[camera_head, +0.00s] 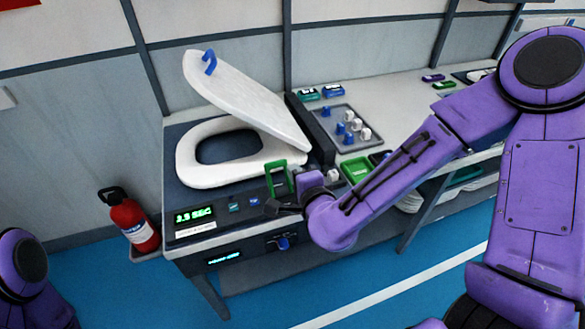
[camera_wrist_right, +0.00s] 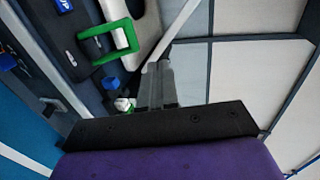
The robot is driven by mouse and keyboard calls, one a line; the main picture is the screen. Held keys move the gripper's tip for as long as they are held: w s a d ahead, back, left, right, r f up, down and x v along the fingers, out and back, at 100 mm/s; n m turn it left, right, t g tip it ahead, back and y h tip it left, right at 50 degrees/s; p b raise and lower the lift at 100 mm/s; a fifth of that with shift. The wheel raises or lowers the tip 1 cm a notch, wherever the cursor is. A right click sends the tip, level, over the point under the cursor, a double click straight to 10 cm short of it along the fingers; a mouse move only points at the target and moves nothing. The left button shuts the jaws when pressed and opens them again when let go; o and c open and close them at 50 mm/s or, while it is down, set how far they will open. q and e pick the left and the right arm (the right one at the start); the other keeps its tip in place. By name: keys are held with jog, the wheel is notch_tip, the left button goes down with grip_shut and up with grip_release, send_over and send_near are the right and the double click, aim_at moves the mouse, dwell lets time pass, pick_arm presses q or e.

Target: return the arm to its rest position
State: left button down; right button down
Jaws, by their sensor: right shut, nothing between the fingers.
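My right arm reaches in from the right across the front of the test bench. Contact between fingers and bench cannot be told. Only a purple part of my left arm shows at the lower left; its gripper is out of view.
A white toilet seat (camera_head: 187,168) lies on the bench with its lid (camera_head: 245,98) raised at a slant, a blue hook (camera_head: 209,62) on it. A tray (camera_head: 330,115) of knobs and a green bin (camera_head: 357,169) stand right. A red extinguisher (camera_head: 128,219) stands left. Blue floor is open in front.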

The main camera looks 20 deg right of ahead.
jog(key=s+d+f+n+g+b, duration=0.1)
jog(key=s+d+f+n+g, duration=0.2)
jog(key=f, duration=0.5)
jog(key=s+d+f+n+g+h, duration=0.1)
jog(key=s+f+n+g, duration=0.15)
jog(key=s+f, duration=0.4)
jog(key=s+d+f+n+g+b, duration=0.15)
jog(key=f+n, duration=0.25)
jog(key=f, duration=0.5)
jog(key=s+d+f+n+g, duration=0.1)
jog(key=s+d+f+g, duration=0.1)
jog(key=s+f, duration=0.3)
jog(key=s+d+f+n+g+h, duration=0.1)
jog(key=s+f, duration=0.4)
jog(key=s, duration=0.6)
jog(key=shift+d+g+b, duration=0.3)
jog(key=shift+d+g, duration=0.5)
jog(key=shift+d, duration=0.05)
jog(key=shift+f+n, duration=0.1)
jog(key=shift+n, duration=0.15)
jog(key=shift+s, duration=0.1)
